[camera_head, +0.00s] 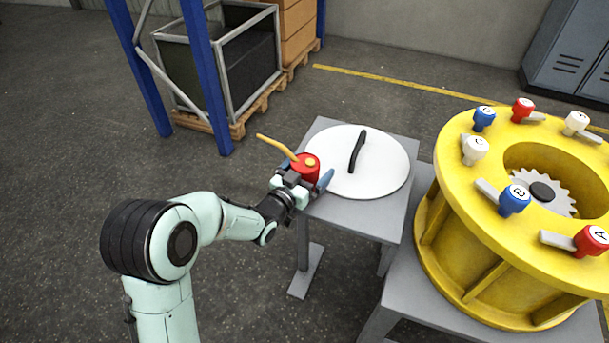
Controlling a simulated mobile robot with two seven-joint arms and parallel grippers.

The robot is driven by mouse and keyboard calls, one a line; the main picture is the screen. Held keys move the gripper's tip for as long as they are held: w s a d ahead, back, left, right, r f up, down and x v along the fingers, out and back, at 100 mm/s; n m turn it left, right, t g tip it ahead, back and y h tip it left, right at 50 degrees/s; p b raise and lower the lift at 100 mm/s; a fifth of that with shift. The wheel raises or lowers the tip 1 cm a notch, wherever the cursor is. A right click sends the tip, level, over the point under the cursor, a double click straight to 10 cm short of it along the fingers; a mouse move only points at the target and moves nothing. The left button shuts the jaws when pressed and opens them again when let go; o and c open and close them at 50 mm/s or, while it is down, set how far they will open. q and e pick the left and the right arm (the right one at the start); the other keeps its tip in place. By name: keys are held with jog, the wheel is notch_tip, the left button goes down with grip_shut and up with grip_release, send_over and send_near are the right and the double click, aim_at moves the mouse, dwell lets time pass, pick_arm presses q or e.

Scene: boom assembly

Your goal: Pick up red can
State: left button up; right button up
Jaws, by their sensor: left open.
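The red can (307,164) has a yellow spout (276,146) that points up and to the left. It is at the left edge of the small grey table (345,211). My left gripper (308,178) is open at the can, with one blue finger on each side of it. The gripper hides the can's lower part, and I cannot tell whether the fingers touch it. My right gripper is not in view.
A white round lid (386,170) with a black handle (357,150) lies on the table, close to the can. A large yellow drum (450,245) with red, blue and white knobs stands at the right. Blue rack posts (206,75) and a crate (228,65) stand behind.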

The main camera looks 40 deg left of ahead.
pick_arm(q)
jog(key=c, duration=1.1)
jog(key=shift+r, duration=0.15)
